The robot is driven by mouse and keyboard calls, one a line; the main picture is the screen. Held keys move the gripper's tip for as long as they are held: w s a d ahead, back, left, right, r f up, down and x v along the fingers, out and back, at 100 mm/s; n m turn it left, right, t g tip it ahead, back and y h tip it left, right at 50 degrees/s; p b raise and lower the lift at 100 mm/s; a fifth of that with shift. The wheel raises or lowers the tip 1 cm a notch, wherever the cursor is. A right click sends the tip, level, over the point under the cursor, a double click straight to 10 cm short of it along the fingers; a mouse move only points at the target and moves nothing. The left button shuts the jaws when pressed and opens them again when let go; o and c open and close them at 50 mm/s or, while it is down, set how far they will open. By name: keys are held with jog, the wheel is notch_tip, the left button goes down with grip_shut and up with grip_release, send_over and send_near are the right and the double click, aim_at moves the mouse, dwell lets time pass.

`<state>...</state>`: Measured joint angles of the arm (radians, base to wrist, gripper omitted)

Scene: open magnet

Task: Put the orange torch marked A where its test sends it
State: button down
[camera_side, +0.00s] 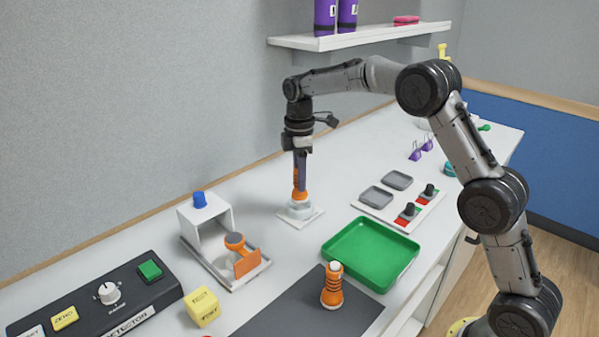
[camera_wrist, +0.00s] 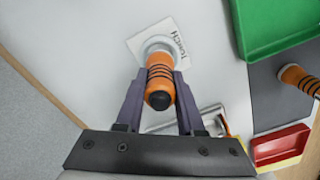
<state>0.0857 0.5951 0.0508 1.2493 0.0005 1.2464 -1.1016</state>
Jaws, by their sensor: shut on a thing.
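My gripper (camera_side: 300,178) is shut on an orange torch (camera_side: 299,195) with black bands. The torch is upright, its lower end at a pale round holder on a white plate (camera_side: 287,214). In the wrist view the torch (camera_wrist: 161,78) lies between both fingers, black end toward the camera, and the plate (camera_wrist: 137,42) reads TORCH. I cannot tell whether the torch still rests in the holder. No letter A is readable on it. A second orange torch (camera_side: 332,292) stands on a dark mat (camera_side: 285,315) and also shows in the wrist view (camera_wrist: 297,77).
A green tray (camera_side: 328,254) sits right of the holder. A white frame (camera_side: 222,214) with an orange part (camera_side: 246,264) stands to the left, near a detector panel (camera_side: 165,295) and yellow cube (camera_side: 203,307). A red tray (camera_wrist: 283,144) shows in the wrist view. Grey pads (camera_side: 376,197) lie behind.

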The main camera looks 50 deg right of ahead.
jog(key=shift+f, duration=1.6)
jog(key=shift+f, duration=0.1)
jog(key=shift+c, duration=2.2)
grip_release()
notch_tip(320, 180, up, 14)
jog(key=shift+f, duration=0.1)
